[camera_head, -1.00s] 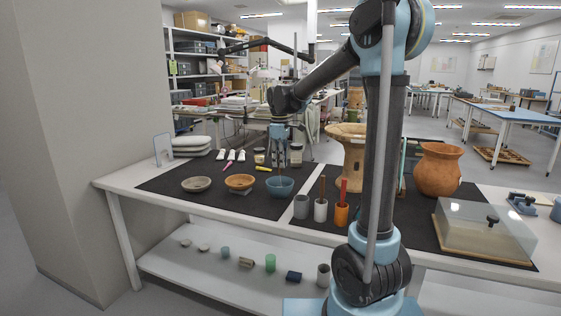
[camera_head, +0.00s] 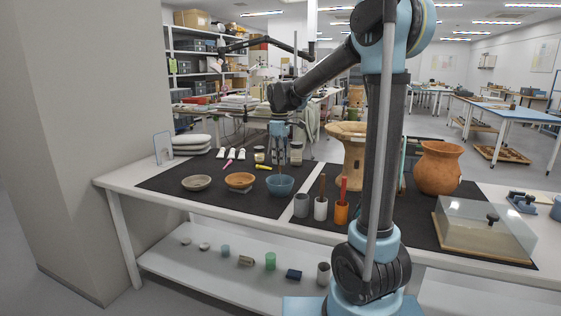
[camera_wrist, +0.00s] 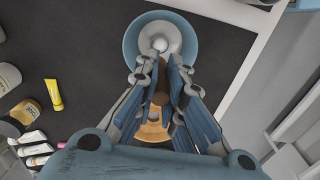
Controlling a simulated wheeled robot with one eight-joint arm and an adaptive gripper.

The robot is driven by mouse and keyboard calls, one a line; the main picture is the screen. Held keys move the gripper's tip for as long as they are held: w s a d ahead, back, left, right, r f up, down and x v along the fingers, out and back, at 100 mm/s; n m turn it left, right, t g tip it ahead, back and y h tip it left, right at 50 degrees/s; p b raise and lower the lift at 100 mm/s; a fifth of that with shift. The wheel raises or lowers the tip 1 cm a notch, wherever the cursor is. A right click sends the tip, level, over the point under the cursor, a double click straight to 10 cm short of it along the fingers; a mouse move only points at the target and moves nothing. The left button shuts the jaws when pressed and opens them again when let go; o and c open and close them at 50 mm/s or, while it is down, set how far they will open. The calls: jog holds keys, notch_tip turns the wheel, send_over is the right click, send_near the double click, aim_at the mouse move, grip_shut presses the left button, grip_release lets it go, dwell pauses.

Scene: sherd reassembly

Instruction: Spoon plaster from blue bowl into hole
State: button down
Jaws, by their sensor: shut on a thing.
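My gripper (camera_head: 280,158) is above the blue bowl (camera_head: 280,187) on the dark mat. In the wrist view my gripper (camera_wrist: 162,72) is shut on a spoon (camera_wrist: 160,44), whose pale rounded end shows over the inside of the blue bowl (camera_wrist: 131,46). The bowl holds pale grey-white plaster (camera_wrist: 172,32). The fingers hide most of the spoon's handle. I cannot tell whether the spoon's end touches the plaster. A large tan vessel (camera_head: 349,165) and a round terracotta pot (camera_head: 438,170) stand to the right. No hole can be made out in them.
Upright cups with tools (camera_head: 320,208) stand close on the right. A clear-lidded box (camera_head: 484,232) is at far right.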

jog(key=shift+r, duration=4.65)
jog(key=shift+s, duration=0.1)
